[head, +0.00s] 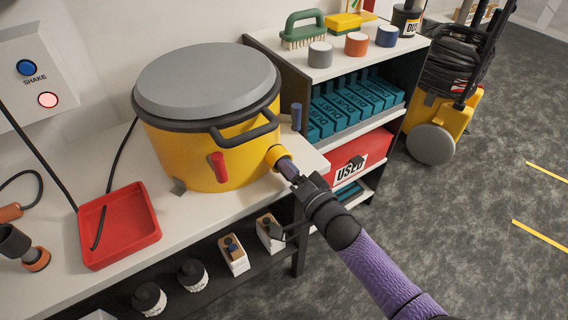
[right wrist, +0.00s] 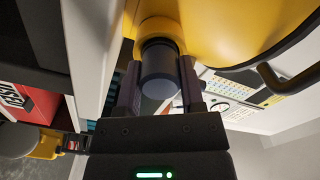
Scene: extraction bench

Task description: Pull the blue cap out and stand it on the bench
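The blue cap (head: 287,166), a dark slate-blue cylinder, sits in the yellow port (head: 275,155) low on the right side of the yellow drum (head: 190,145). In the right wrist view the cap (right wrist: 159,72) points toward me from the port. My right gripper (head: 294,178) is at the port, with one finger on each side of the cap (right wrist: 160,85). The fingers look very close to its sides, but I cannot tell whether they press on it. My left gripper is not in view.
The white bench (head: 185,228) has a red tray (head: 118,226) at left and a bare corner right of the drum. A dark blue upright piece (head: 297,116) stands beside the drum. Shelves (head: 345,62) at right hold teal boxes, with grey, orange and blue round pieces on top.

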